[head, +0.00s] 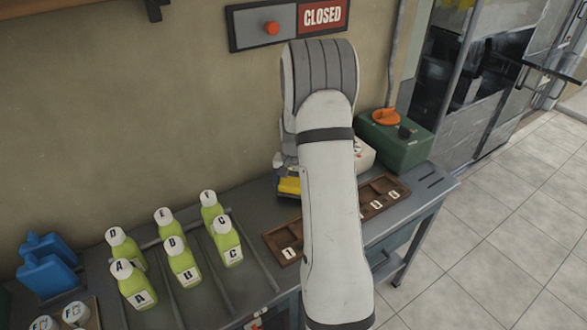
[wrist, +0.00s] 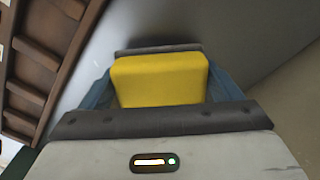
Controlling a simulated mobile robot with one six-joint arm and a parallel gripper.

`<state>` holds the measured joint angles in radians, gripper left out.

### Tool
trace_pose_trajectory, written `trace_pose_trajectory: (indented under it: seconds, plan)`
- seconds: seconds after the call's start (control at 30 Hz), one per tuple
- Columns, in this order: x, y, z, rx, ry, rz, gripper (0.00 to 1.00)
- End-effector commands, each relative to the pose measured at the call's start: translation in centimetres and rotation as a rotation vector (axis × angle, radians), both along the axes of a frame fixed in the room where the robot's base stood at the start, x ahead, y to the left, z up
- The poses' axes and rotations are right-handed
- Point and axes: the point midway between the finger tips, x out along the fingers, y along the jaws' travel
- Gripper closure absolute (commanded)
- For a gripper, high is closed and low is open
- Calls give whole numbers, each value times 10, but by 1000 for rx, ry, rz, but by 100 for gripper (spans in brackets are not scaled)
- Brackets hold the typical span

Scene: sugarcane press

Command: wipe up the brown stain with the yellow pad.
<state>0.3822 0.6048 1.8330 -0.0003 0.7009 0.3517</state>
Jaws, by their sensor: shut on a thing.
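The yellow pad (wrist: 160,80) is held in my gripper (wrist: 160,88), seen from close by in the wrist view. My gripper is shut on it, with blue-grey parts at its left and right sides. In the head view, the pad (head: 289,186) shows as a small yellow patch left of my arm, at the grey table's back part beside the wooden tray. Whether the pad touches the table I cannot tell. I see no brown stain in either view; my arm hides part of the table and the pad may cover some of it.
A brown wooden tray (head: 284,232) with lettered tiles lies on the grey table (head: 262,218). Several green lettered bottles (head: 183,262) stand to the left. A green box (head: 402,146) with an orange knob stands at the right back. A CLOSED sign (head: 322,15) hangs on the wall.

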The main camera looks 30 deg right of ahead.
Motion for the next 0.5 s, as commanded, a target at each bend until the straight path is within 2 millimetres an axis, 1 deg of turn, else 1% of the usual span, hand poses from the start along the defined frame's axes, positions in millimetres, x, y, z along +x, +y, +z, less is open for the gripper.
trace_pose_trajectory:
  seconds: [0.03,0.5]
  plan:
    - [0,1,6,1,3,2,37]
    - [2,5,49,1,2,11,37]
